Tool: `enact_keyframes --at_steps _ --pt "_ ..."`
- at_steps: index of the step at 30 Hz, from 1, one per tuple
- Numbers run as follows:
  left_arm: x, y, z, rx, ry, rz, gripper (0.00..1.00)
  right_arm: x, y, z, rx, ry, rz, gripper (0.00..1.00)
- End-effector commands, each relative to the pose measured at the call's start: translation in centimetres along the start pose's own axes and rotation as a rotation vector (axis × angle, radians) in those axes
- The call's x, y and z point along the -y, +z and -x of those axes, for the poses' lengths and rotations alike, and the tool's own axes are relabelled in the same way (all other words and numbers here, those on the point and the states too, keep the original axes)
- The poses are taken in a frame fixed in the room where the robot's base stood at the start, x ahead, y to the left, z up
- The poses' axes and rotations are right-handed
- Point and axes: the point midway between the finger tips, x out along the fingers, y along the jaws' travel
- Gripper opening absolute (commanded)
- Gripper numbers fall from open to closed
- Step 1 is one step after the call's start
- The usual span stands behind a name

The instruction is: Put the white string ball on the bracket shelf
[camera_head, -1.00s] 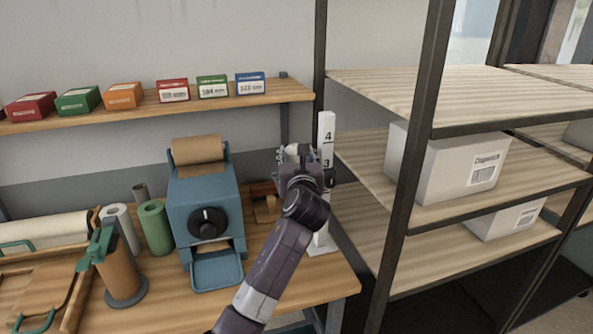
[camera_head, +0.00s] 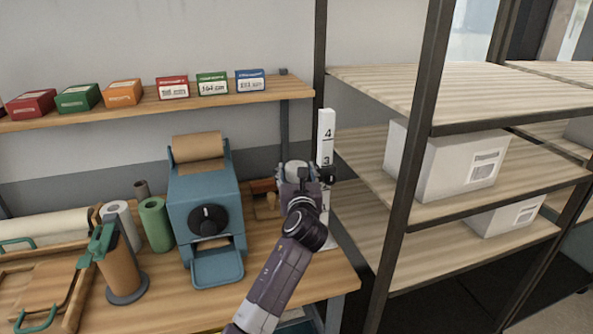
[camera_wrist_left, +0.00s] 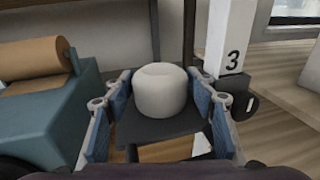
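The white string ball (camera_wrist_left: 160,90) is a squat, rounded white shape between the two blue-padded fingers of my left gripper (camera_wrist_left: 160,88). A dark flat plate (camera_wrist_left: 160,130), which looks like the bracket shelf, shows under the ball beside the white numbered post (camera_wrist_left: 232,35). I cannot tell whether the ball rests on it. In the head view my left gripper (camera_head: 300,170) is at the post (camera_head: 326,135), and only the ball's top (camera_head: 295,167) shows. My right gripper is not in view.
A dark knob (camera_wrist_left: 240,103) sits on the post close to the right finger. The blue paper dispenser (camera_head: 205,200) stands left of my arm. A dark-framed rack with white boxes (camera_head: 445,165) stands right. A wall shelf (camera_head: 150,108) holds several small coloured boxes.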

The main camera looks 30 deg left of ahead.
Motion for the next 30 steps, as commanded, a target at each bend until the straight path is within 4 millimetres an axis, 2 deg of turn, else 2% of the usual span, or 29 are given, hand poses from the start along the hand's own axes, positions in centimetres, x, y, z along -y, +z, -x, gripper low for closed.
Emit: enact_keyframes --at_steps 8,11,14,24,30 --pt "0.0 0.3 0.0 0.000 0.000 0.002 0.52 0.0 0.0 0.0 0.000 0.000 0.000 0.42" --pt "0.1 0.2 0.7 0.001 -0.001 0.001 0.52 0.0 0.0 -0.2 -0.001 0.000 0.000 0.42" --pt "0.1 0.1 2.2 0.002 -0.002 0.000 0.52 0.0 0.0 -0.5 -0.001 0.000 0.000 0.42" --pt "0.1 0.1 9.0 0.000 -0.003 0.002 0.52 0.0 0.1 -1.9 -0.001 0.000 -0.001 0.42" --pt "0.1 0.2 11.5 0.000 -0.001 0.001 0.52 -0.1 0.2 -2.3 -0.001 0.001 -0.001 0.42"
